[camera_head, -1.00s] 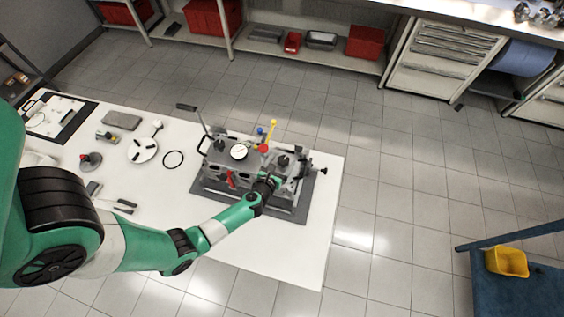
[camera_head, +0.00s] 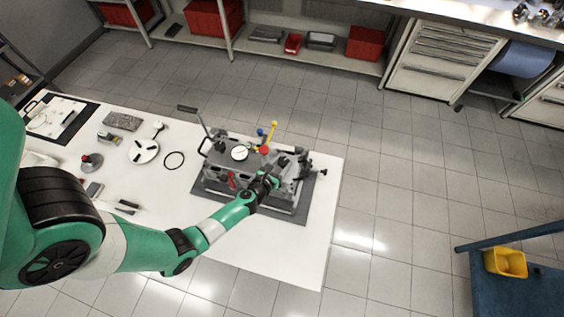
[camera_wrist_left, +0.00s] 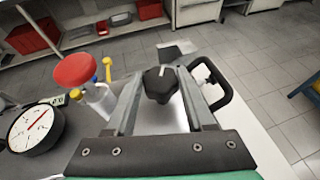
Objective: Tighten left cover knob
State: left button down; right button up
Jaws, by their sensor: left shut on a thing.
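A grey engine assembly (camera_head: 232,172) stands on a dark mat on the white table, with a round white dial gauge (camera_head: 239,153) on top. My left gripper (camera_head: 272,180) reaches over its front right part. In the left wrist view, the black lobed cover knob (camera_wrist_left: 160,86) with a pale line on top sits between my left gripper's two fingers (camera_wrist_left: 158,82), which are shut on it. The gauge (camera_wrist_left: 36,128) shows at the left there. In the head view, my gripper hides the gripped knob. My right gripper is not in view.
A red-topped part (camera_wrist_left: 90,70) stands close to the left finger, and a black loop handle (camera_wrist_left: 211,85) stands close to the right finger. A black ring (camera_head: 174,160) and a round white dish (camera_head: 143,151) lie on the table to the left. The table's front right is clear.

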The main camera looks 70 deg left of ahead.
pick_arm(q)
jog(key=shift+s+a+r+m+t+h+p, duration=0.2)
jog(key=shift+m+t+h+p, duration=0.1)
jog(key=shift+m+h+p, duration=0.3)
jog(key=shift+a+f+m+t+h+p, duration=0.1)
jog(key=shift+m+t+h+p, duration=0.3)
jog(key=shift+m+h, duration=0.45)
jog(key=shift+a+m+t+h, duration=0.1)
jog(key=shift+m+t+h, duration=0.3)
jog(key=shift+m+h, duration=0.3)
jog(key=shift+f+m+t+h+b, duration=0.1)
jog(key=shift+m+t+h+b, duration=0.2)
jog(key=shift+m+h, duration=0.9)
jog(key=shift+h, duration=0.35)
jog(key=shift+c, duration=1.3)
grip_release()
jog(key=shift+w, duration=0.1)
